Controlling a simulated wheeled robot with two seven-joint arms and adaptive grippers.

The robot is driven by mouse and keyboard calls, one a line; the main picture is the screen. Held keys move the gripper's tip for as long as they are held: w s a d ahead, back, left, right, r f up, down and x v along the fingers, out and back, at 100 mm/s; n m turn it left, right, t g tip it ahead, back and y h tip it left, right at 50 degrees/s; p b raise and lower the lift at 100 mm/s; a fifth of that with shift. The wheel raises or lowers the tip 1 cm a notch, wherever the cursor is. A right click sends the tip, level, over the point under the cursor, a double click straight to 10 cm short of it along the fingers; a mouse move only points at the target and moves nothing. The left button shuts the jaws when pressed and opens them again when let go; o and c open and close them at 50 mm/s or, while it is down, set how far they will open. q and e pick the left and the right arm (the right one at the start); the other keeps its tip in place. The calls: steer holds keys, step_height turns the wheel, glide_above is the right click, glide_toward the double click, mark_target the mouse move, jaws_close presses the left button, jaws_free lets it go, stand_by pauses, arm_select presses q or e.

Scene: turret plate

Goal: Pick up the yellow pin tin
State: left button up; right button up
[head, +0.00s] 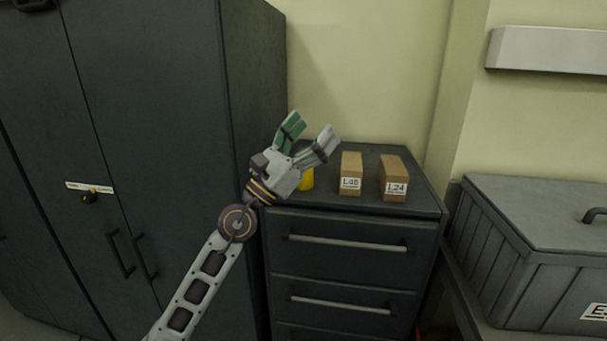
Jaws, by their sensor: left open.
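The yellow pin tin (307,180) stands on top of the dark drawer cabinet, near its left side. Only its right part shows; my left gripper covers the rest. My left gripper (311,133) is open, with its two fingers spread and pointing up and to the right. In the picture it lies in front of and above the tin, and nothing shows between its fingers. I cannot tell how far apart the gripper and tin are. My right gripper is not in view.
Two brown boxes, labelled L4B (351,173) and L24 (393,178), stand right of the tin on the drawer cabinet (345,222). A tall dark cupboard (160,120) rises at left. A lidded grey crate (540,245) sits at right. A wall ledge (550,50) is above.

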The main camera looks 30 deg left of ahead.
arm_select(q)
steer(key=w+a+f+n+g+y, duration=0.25)
steer(key=a+f+y, duration=0.2)
steer(key=f, duration=0.35)
steer(key=n+g+y, duration=0.3)
steer(key=y, duration=0.2)
glide_toward(307, 183)
step_height(307, 183, up, 4)
steer(key=s+a, duration=0.2)
steer(key=a, duration=0.1)
steer(key=shift+w+d, duration=0.25)
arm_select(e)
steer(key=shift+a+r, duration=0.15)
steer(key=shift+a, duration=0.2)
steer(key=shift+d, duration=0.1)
arm_select(q)
steer(key=x, duration=0.2)
steer(key=p+x, duration=0.1)
steer(key=x, duration=0.1)
steer(key=p+x, duration=0.1)
steer(key=x, duration=0.1)
steer(key=shift+w+r, duration=0.15)
steer(key=shift+r, duration=0.1)
steer(key=shift+p+x, duration=0.35)
steer(key=shift+x, duration=0.85)
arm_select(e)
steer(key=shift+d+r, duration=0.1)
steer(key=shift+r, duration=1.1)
